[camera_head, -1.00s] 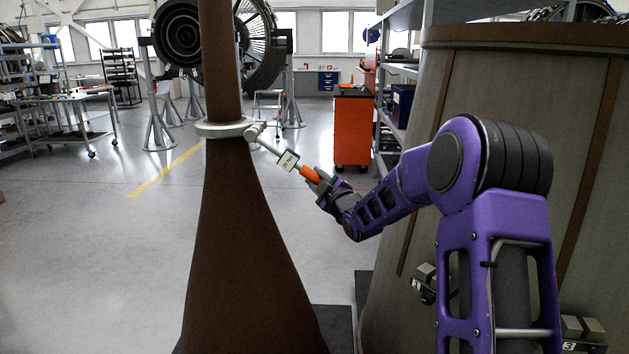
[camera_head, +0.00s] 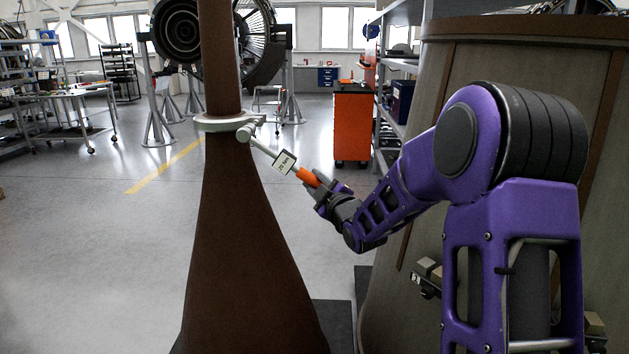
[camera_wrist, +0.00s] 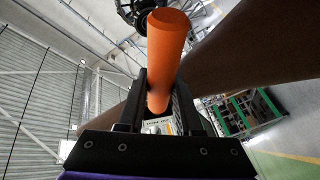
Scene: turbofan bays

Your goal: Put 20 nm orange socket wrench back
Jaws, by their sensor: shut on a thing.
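The socket wrench has an orange grip (camera_head: 307,177), a white tag reading 20 Nm (camera_head: 284,162) and a grey head (camera_head: 245,134). My gripper (camera_head: 318,186) is shut on the orange grip. The wrench slants up and left from my gripper, with its head in front of or at the pale ring (camera_head: 222,123) on the brown column; I cannot tell whether they touch. In the wrist view the orange grip (camera_wrist: 162,60) stands between the two dark fingers of my gripper (camera_wrist: 157,100), and the wrench head is hidden.
The brown column (camera_head: 240,240) widens towards the floor just left of my gripper. A large grey-brown casing (camera_head: 520,70) stands close on the right. An orange cabinet (camera_head: 352,125) and shelves (camera_head: 398,100) are behind. The floor at left is open.

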